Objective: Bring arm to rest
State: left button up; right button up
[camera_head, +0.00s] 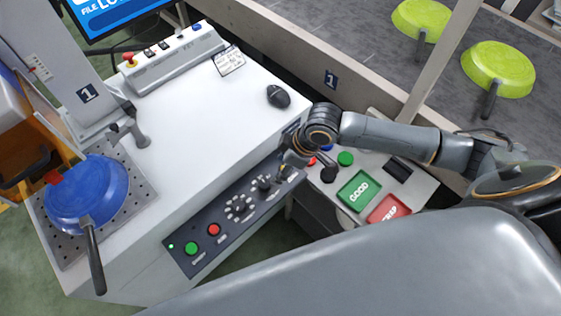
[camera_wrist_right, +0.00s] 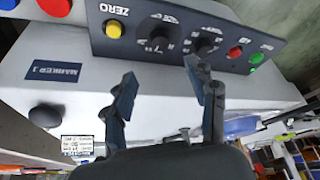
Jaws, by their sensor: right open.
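My right arm comes in from the right in the head view. Its right gripper (camera_head: 290,168) is beside the upper right end of the black control panel (camera_head: 228,222) on the white machine's front. In the right wrist view the two dark fingers of the right gripper (camera_wrist_right: 160,82) are spread apart with nothing between them. The panel, with its knobs and yellow ZERO button (camera_wrist_right: 113,29), lies beyond the fingertips. I cannot tell from these views whether a finger touches the panel. My left gripper is not in view.
A blue pan (camera_head: 88,195) rests on a perforated plate at the left, handle toward the front. A green GOOD pad (camera_head: 359,191) and a red pad (camera_head: 388,210) lie under my right forearm. Lime pans (camera_head: 498,70) sit on the conveyor behind. The white top (camera_head: 205,115) is mostly clear.

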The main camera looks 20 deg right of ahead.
jog(key=s+a+r+m+t+y, duration=0.1)
jog(key=s+a, duration=0.5)
jog(key=a, duration=0.2)
jog(key=s+d+m+h, duration=0.4)
jog(key=s+d+m, duration=0.3)
jog(key=s+d, duration=0.35)
notch_tip(320, 180, down, 28)
jog(key=s+f+g, duration=0.1)
jog(key=s+g, duration=0.1)
jog(key=s+d+f, duration=0.3)
jog(key=s+f, duration=1)
jog(key=s, duration=0.3)
jog(key=shift+d+g, duration=0.35)
jog(key=shift+g, duration=0.05)
